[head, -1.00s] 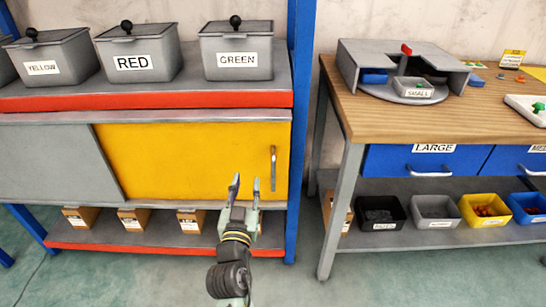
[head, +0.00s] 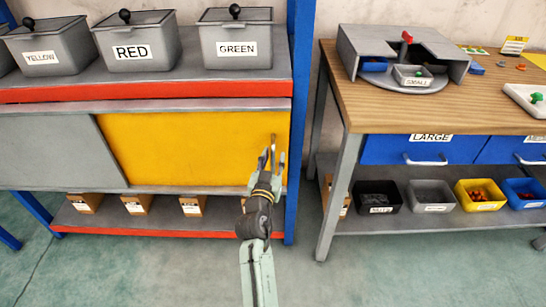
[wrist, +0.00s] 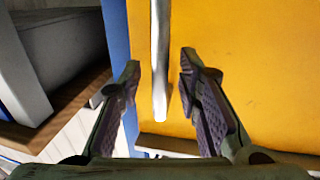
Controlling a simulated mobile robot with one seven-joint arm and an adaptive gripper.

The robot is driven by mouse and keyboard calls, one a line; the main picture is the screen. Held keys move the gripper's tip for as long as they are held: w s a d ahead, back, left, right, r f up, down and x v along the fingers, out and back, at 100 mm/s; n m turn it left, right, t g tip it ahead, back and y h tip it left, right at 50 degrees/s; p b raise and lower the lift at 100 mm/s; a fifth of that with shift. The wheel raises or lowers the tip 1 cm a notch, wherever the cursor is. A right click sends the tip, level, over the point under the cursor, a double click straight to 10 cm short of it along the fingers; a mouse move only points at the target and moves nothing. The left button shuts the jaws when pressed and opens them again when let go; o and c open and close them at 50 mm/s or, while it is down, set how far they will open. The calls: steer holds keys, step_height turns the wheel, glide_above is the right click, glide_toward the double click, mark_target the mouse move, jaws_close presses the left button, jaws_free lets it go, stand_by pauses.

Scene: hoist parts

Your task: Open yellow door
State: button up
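The yellow door (head: 190,148) is a sliding panel beside a grey panel (head: 58,152) in the shelf unit. A vertical metal handle (head: 273,152) stands near its right edge. My gripper (head: 273,162) is at the handle, pointing up toward it. In the wrist view, the handle (wrist: 160,70) runs down between the two open fingers of my gripper (wrist: 160,95). Its lower end shows in the gap, and there is room on both sides. I cannot tell how deep the handle sits between the fingers.
A blue post (head: 299,120) stands just right of the door. A wooden workbench (head: 450,110) is further right. Lidded bins (head: 236,45) stand above, and cardboard boxes (head: 137,204) sit on the shelf below. The floor in front is clear.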

jaws_close()
stand_by(0.4)
stand_by(0.5)
